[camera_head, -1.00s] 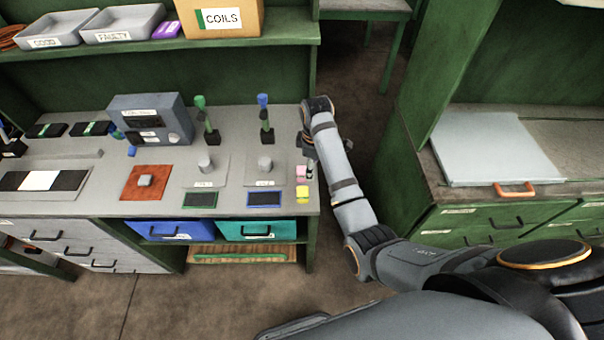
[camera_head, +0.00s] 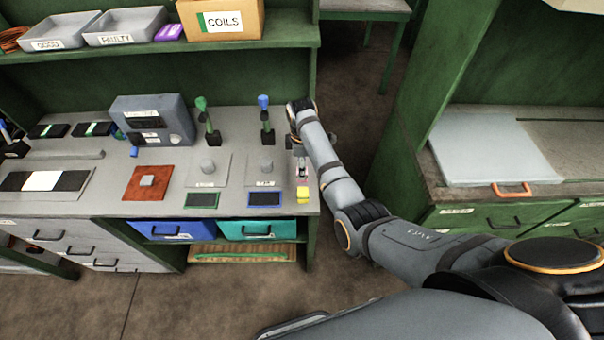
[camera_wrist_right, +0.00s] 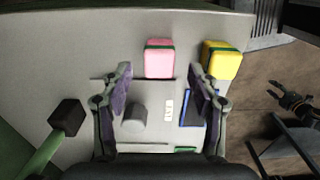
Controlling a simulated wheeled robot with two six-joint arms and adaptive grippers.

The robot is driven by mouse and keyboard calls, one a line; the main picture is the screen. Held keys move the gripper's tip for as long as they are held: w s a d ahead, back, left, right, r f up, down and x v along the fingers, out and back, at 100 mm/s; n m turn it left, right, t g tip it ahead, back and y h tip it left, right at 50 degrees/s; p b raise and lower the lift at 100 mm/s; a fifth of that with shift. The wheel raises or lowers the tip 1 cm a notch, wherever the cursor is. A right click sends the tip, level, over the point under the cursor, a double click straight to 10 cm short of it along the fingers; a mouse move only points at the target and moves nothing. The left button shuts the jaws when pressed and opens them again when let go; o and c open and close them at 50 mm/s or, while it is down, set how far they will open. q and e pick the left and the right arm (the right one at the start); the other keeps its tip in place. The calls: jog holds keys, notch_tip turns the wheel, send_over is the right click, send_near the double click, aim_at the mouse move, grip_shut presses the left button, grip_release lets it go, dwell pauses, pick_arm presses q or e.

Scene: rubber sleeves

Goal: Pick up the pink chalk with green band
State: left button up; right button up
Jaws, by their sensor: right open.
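The pink chalk with a green band (camera_wrist_right: 159,60) stands on the grey bench near its right end. In the head view the pink chalk (camera_head: 302,174) is small and partly covered by my right gripper (camera_head: 301,160). In the wrist view my right gripper (camera_wrist_right: 160,76) is open, with a finger either side of the pink chalk's line and nothing held. The chalk appears just beyond the fingertips; contact is not visible. A dark gripper, apparently my left (camera_wrist_right: 291,101), shows small at the right of the wrist view; its jaw state is unclear.
A yellow block with a green band (camera_head: 302,194) stands close beside the pink one, nearer the bench front. Grey cylinders (camera_head: 266,166) on plates and upright stands with a blue top (camera_head: 263,101) and a green top (camera_head: 201,103) are to the left.

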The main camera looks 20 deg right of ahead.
notch_tip(320, 180, down, 4)
jog(key=shift+d+r, duration=0.15)
jog(key=shift+r, duration=0.05)
grip_shut()
notch_tip(320, 180, up, 10)
jog(key=shift+r+b, duration=0.1)
jog(key=shift+b, duration=0.4)
